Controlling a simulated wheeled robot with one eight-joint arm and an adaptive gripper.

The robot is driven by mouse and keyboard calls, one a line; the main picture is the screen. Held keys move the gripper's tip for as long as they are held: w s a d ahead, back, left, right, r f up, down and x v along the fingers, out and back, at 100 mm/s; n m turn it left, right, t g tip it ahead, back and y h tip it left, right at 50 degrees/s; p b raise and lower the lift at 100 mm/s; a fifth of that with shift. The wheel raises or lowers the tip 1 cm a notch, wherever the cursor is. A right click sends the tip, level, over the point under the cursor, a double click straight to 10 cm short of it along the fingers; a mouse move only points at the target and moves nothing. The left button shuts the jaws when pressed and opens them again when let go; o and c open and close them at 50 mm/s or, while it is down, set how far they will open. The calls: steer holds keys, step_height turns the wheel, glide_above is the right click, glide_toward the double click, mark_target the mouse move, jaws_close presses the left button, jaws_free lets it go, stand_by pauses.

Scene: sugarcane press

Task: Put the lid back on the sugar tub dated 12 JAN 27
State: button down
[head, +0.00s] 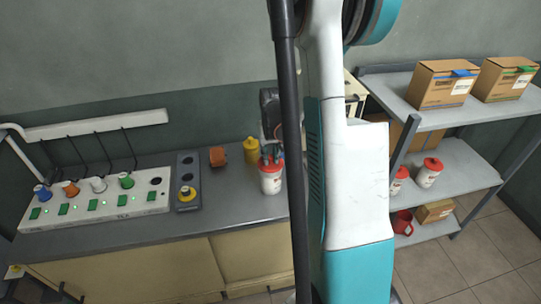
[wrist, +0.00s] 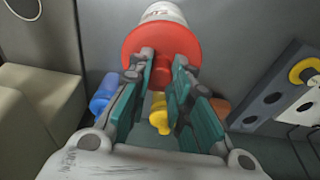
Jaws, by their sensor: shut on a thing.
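A white tub (head: 270,183) with red print stands on the grey counter, just left of my arm. A red lid (wrist: 148,42) with a raised knob sits at its top. The white tub also shows behind the lid in the wrist view (wrist: 166,12). My gripper (wrist: 163,75) is shut on the lid's knob; it comes down from above in the head view (head: 270,150). The lid looks in line with the tub, but I cannot tell whether it is fully seated. The date on the tub is too small to read.
A yellow container (head: 251,150) and an orange object (head: 218,156) stand behind the tub. A grey block (head: 187,180) and a white socket panel (head: 95,205) lie left. Two red-lidded tubs (head: 429,173) (head: 399,180) and a red mug (head: 402,222) are on the right shelves.

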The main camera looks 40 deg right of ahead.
steer(key=c, duration=0.9)
jaws_free()
steer(key=shift+r, duration=0.15)
steer(key=shift+r+p, duration=2.1)
steer(key=shift+r, duration=1.3)
jaws_close()
